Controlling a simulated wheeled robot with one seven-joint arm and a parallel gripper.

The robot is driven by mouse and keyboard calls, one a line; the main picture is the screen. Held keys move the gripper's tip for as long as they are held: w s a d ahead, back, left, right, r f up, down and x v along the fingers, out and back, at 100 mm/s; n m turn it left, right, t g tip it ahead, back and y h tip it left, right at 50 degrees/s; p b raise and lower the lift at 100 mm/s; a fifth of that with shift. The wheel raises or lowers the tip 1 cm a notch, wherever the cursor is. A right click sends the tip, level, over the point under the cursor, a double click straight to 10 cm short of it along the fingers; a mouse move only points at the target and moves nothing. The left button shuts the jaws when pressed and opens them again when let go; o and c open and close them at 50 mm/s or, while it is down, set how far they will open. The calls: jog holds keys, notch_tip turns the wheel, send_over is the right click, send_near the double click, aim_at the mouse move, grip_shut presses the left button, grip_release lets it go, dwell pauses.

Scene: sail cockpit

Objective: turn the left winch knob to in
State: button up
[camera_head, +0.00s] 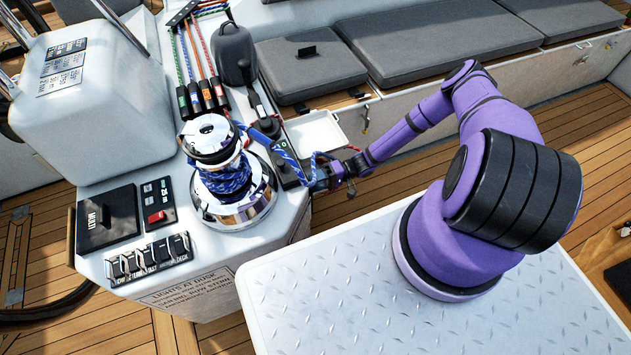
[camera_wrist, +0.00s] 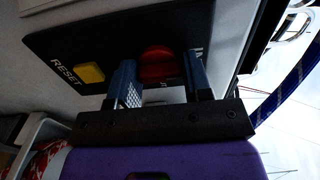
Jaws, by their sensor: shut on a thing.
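In the wrist view, a red knob (camera_wrist: 157,60) sits on a dark panel (camera_wrist: 110,35). My gripper (camera_wrist: 160,80) has its two blue-sided fingers on either side of this knob and is shut on it. The lower part of the knob is partly hidden between the fingers, and its pointer and any position labels cannot be read. In the head view, my gripper (camera_head: 323,177) is at the console's right edge, beside a dark panel (camera_head: 287,166). The knob itself is not visible there.
A yellow button (camera_wrist: 89,73) beside the word RESET is left of the knob. A chrome winch (camera_head: 233,195) wrapped in blue rope stands left of my gripper. The rope passes close to my gripper. A white open tray (camera_head: 318,131) and grey cushions (camera_head: 310,66) lie behind.

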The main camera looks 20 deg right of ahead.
jog(key=o, duration=0.9)
jog(key=shift+d, duration=0.15)
jog(key=d, duration=1)
jog(key=shift+d, duration=0.35)
